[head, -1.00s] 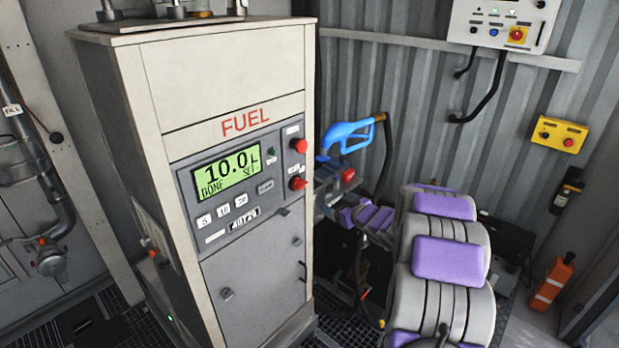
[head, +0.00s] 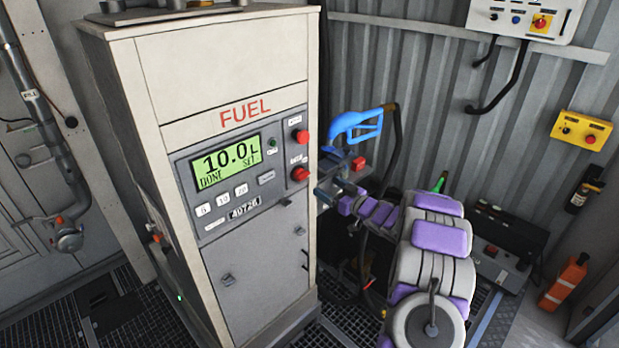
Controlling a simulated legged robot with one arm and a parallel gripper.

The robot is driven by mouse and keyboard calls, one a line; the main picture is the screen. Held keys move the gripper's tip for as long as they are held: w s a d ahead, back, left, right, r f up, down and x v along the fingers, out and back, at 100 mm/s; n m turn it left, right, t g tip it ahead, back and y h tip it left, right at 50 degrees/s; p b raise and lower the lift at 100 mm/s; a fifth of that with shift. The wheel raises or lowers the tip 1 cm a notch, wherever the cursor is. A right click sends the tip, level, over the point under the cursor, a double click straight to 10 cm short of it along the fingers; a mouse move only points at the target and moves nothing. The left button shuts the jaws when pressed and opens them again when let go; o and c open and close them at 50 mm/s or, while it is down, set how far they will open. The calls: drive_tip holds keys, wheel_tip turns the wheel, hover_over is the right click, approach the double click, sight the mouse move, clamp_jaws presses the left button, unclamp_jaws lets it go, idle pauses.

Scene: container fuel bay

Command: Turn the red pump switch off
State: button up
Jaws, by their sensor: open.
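The grey pump panel carries a red rotary knob (head: 300,173) at its lower right, which looks like the pump switch. I cannot read its setting. A second red button (head: 302,136) sits above it. The display (head: 228,162) reads 10.0 L, DONE. My arm reaches in from the lower right, and my gripper (head: 326,184) is open and empty just right of the lower red knob. A small gap seems to lie between them; I cannot tell the depth.
A blue fuel nozzle (head: 354,125) hangs behind my gripper, with a red block (head: 358,163) below it. A yellow button box (head: 581,130) and a white control box (head: 525,17) are on the right wall. An orange bottle (head: 563,282) stands on the floor at right.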

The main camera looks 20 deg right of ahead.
sight(306, 176)
drive_tip(key=x, duration=0.3)
drive_tip(key=a+x, duration=0.1)
drive_tip(key=x, duration=0.2)
drive_tip(key=a+x, duration=0.1)
drive_tip(key=x, duration=0.2)
drive_tip(key=shift+s+r, duration=0.1)
drive_tip(key=shift+s, duration=0.15)
drive_tip(key=shift+w, duration=0.2)
drive_tip(key=shift+w+d, duration=0.1)
drive_tip(key=shift+d, duration=0.8)
drive_tip(key=shift+a, duration=0.7)
drive_tip(key=c, duration=0.4)
drive_tip(key=shift+a, duration=0.1)
drive_tip(key=shift+c, duration=0.8)
drive_tip(key=shift+d, duration=0.35)
drive_tip(key=c, duration=0.5)
drive_tip(key=shift+b, duration=0.3)
